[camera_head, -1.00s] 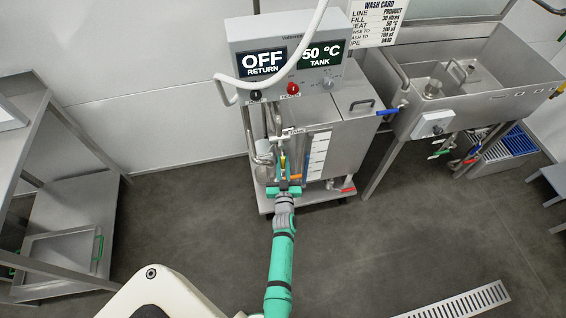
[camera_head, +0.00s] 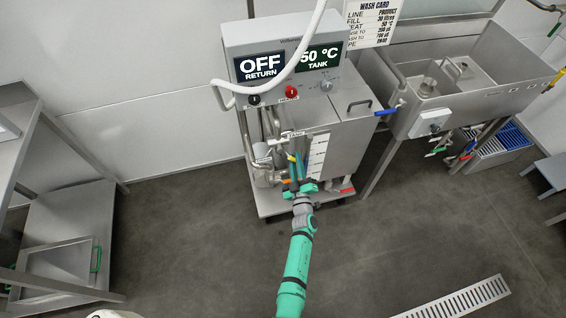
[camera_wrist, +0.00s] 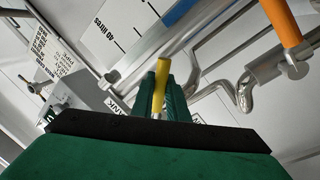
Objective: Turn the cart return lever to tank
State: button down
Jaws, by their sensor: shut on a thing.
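The wash cart (camera_head: 345,150) stands against the wall, with a control box on top whose display (camera_head: 262,67) reads OFF RETURN. A yellow lever handle (camera_head: 291,158) shows at the front of the cart, below a small white TANK label (camera_head: 292,134). My gripper (camera_head: 296,165) reaches it from the front. In the wrist view the yellow handle (camera_wrist: 160,78) sits between the green fingers of my gripper (camera_wrist: 161,95), which is shut on it. The lever's lower part and pivot are mostly hidden by the fingers.
An orange handle (camera_wrist: 282,22) on bent steel pipes is close by in the wrist view. A red handle (camera_head: 347,191) sits low on the cart. A sink (camera_head: 465,85) stands to the right, a steel table (camera_head: 15,130) to the left.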

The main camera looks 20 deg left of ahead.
jog(key=r+n, duration=0.1)
jog(key=w+d+n, duration=0.1)
jog(key=n, duration=0.1)
jog(key=d+r+n+y, duration=0.1)
jog(key=n, duration=0.1)
jog(key=shift+w+r, duration=0.15)
jog(key=shift+r, duration=0.2)
jog(key=r+n, duration=0.1)
jog(key=r+n+y, duration=0.1)
jog(key=n, duration=0.1)
jog(key=r+n, duration=0.1)
jog(key=n, duration=0.1)
jog(key=shift+w+d, duration=0.25)
jog(key=shift+d, duration=0.15)
jog(key=shift+r+n+g+y, duration=0.4)
jog(key=shift+r+n+y, duration=0.1)
jog(key=shift+n, duration=0.4)
jog(key=shift+a, duration=0.1)
jog(key=c, duration=1.7)
grip_release()
jog(key=shift+d, duration=0.2)
jog(key=shift+s+a, duration=0.1)
jog(key=shift+a, duration=0.15)
jog(key=shift+v, duration=5.4)
